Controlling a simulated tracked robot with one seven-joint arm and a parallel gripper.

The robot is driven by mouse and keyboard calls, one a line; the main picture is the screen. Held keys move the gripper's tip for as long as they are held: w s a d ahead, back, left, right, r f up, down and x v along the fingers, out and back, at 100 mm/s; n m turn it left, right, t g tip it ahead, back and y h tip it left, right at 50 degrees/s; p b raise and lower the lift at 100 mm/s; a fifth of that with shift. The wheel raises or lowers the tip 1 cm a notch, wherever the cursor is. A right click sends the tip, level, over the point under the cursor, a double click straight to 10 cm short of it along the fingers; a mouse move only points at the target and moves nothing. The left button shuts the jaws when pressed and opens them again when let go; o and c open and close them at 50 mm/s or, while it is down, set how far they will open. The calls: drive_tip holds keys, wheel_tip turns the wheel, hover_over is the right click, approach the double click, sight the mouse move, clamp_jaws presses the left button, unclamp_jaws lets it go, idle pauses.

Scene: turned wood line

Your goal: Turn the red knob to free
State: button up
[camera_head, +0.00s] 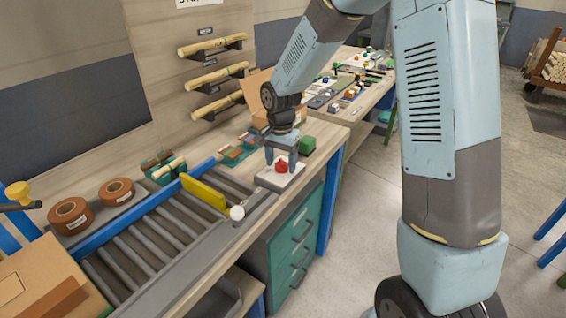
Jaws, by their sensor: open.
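The red knob (282,166) sits on a pale, flat base plate (273,181) on the wooden bench, at the end of the roller conveyor. My gripper (281,167) points down over the knob, with one finger to each side of it. The jaws are open, and I cannot tell whether a finger touches the knob. The knob's setting and any marks on the plate are too small to read.
A roller conveyor (150,245) with a yellow bar (204,195) lies left of the knob. Brown tape rolls (70,216) and a cardboard box (45,280) are at the left. Green drawers (295,245) are below.

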drive_tip(key=shift+f, duration=0.3)
drive_tip(key=shift+c, duration=0.4)
drive_tip(key=c, duration=0.9)
drive_tip(key=shift+d, duration=0.25)
drive_tip(key=shift+c, duration=0.4)
drive_tip(key=shift+a, duration=0.15)
